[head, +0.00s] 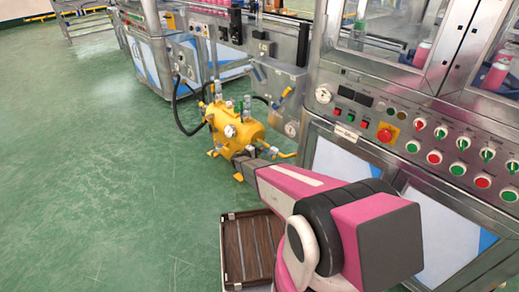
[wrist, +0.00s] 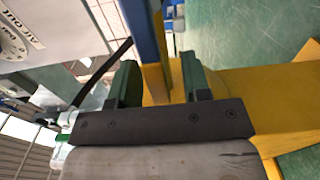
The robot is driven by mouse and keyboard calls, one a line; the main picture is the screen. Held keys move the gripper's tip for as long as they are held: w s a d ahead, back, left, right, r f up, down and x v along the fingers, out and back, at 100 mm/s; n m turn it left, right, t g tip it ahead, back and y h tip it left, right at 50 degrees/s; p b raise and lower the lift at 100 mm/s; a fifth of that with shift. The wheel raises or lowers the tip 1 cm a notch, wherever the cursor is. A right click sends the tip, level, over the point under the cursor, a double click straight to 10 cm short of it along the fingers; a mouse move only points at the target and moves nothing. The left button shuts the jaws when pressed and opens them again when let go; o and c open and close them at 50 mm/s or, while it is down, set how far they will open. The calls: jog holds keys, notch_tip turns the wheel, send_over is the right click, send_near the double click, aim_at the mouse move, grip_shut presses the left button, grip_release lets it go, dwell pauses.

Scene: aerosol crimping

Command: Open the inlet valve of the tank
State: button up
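The yellow tank (head: 232,128) stands on the floor beside the machine in the head view, with grey fittings and a small gauge on top. My gripper (wrist: 159,62) reaches its lower front; in the head view its fingers are too small to make out. In the wrist view the two green fingers stand apart. A narrow bar (wrist: 139,25), blue above and yellow below, shows between or just beyond them, without clear contact on both sides. A broad yellow piece (wrist: 265,98) extends right behind the fingers. Which part is the inlet valve handle I cannot tell for sure.
A control panel (head: 408,127) with buttons lines the right side. A blue-handled lever (head: 283,98) is on the machine behind the tank. A dark hose (head: 178,110) curves left of the tank. A brown tray (head: 250,245) lies below my arm. The green floor (head: 90,170) at left is clear.

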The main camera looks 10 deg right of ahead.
jog(key=v, duration=1.1)
jog(key=shift+d, duration=0.1)
jog(key=s+d+r+m+g+y, duration=0.5)
jog(key=s+d+r+g, duration=0.55)
jog(key=s, duration=0.45)
jog(key=s+a+r+m+y, duration=0.1)
jog(key=s+r+m+y, duration=0.1)
jog(key=s+r+y, duration=0.8)
jog(key=s+r, duration=0.4)
jog(key=s, duration=0.2)
jog(key=shift+a+t, duration=0.2)
jog(key=shift+t, duration=0.15)
